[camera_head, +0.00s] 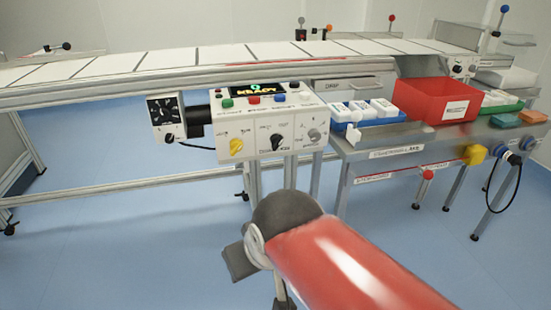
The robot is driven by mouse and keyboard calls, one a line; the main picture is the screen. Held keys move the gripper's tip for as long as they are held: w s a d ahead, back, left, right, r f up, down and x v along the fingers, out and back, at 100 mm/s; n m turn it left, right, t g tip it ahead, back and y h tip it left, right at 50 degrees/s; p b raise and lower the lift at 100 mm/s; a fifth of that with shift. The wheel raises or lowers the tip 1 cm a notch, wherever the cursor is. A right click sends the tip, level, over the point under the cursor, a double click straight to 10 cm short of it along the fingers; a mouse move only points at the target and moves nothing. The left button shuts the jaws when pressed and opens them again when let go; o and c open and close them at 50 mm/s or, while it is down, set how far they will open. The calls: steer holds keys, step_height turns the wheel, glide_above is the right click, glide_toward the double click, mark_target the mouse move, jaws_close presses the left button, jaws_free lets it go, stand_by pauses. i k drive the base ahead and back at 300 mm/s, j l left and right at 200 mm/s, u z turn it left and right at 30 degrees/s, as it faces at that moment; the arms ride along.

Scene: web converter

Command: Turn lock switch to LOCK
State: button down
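A white control panel (262,122) hangs on the front of the conveyor, left of centre. Three rotary switches sit on its lower front: a yellow one (236,146), a black one (276,142) and a grey one (314,135). Their labels are too small to read, so I cannot tell which is the lock switch or where it points. My red arm link (345,262) rises from the bottom right to a dark grey joint below the panel. Grey parts of my arm show below that joint. I can make out no gripper fingers. No part of my arm covers the switches.
Green, red and blue buttons and a small lit display (254,88) top the panel. A dial box (165,115) hangs left of it. A steel table (400,136) at right carries a red bin (425,98) and blue trays. Open blue floor (110,240) lies at left.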

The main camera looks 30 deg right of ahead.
mark_target(236, 145)
steer(key=j+z, duration=0.1)
steer(key=j, duration=1.25)
